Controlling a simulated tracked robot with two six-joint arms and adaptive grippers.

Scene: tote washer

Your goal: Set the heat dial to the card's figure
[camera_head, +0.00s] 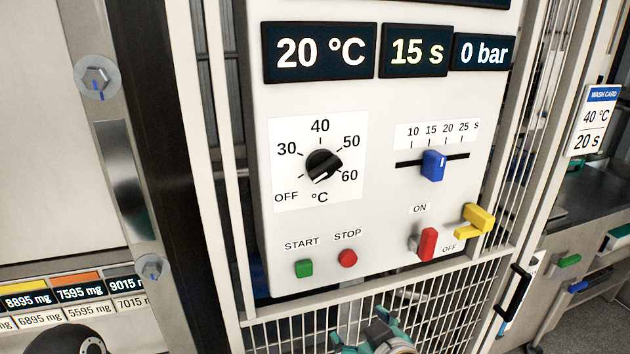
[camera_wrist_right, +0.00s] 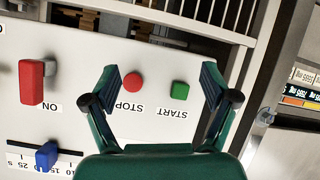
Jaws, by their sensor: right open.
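The heat dial (camera_head: 324,165) is a black knob on a white scale marked OFF, 30, 40, 50 and 60 °C. Its white mark shows on the lower left of the knob; its exact setting is hard to read. The wash card (camera_head: 595,120) at the right reads 40 °C and 20 s. The temperature display (camera_head: 319,52) reads 20 °C. My right gripper (camera_head: 375,335) is open and empty, low in front of the panel, below the dial. In the wrist view its fingers (camera_wrist_right: 160,82) frame the stop and start buttons; the dial is not seen there. My left gripper is out of view.
A blue slider (camera_head: 433,165) sits near 15 s. A red switch (camera_head: 427,244), a yellow lever (camera_head: 475,220), a green start button (camera_head: 304,268) and a red stop button (camera_head: 348,258) project from the panel. Wire mesh (camera_head: 280,335) runs below, with a black handle (camera_head: 515,290) at right.

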